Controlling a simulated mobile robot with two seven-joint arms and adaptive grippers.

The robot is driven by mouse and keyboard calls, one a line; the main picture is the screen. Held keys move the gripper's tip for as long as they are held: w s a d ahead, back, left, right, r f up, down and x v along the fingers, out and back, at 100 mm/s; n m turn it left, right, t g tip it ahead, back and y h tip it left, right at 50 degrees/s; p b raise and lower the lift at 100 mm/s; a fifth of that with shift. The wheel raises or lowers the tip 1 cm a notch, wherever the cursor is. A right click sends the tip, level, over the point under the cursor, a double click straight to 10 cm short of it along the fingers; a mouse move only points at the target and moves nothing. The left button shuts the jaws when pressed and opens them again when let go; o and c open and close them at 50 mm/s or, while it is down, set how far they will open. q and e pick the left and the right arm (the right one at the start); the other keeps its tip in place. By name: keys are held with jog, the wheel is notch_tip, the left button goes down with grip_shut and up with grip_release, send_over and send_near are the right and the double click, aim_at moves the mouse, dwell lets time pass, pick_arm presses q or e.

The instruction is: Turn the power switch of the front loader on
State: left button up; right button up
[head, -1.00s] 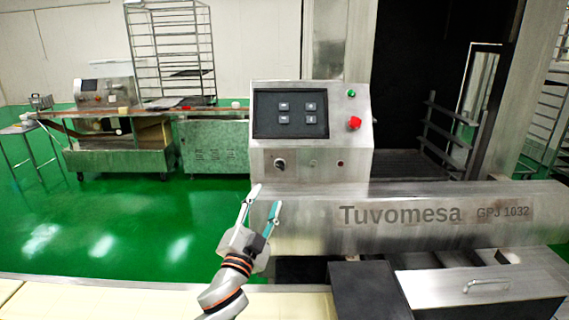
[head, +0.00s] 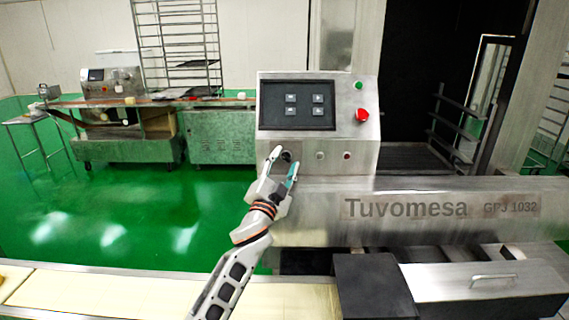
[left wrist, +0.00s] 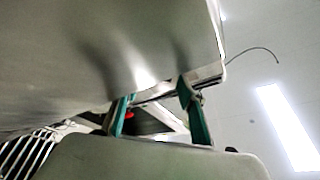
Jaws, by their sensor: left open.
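The front loader (head: 420,228) is a long steel machine marked "Tuvomesa GPJ 1032". Its control box (head: 348,108) carries a dark panel with several buttons. A dark round rotary switch (head: 286,156) is at the lower left of the box face, partly hidden by my gripper. My left gripper (head: 284,163) is open, with its two fingertips on either side of the switch in the head view; contact cannot be told. In the left wrist view its teal fingers (left wrist: 156,110) are apart beneath a grey metal surface (left wrist: 110,60); the switch cannot be made out there. My right gripper is not in view.
A red knob (head: 362,115) and a green button (head: 359,85) are on the right of the box. Below the gripper is a pale conveyor belt (head: 90,290). Another machine (head: 112,88) and a wire rack (head: 178,45) stand at the back left. Green floor between is clear.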

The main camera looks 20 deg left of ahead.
pick_arm(q)
jog(key=c, duration=1.1)
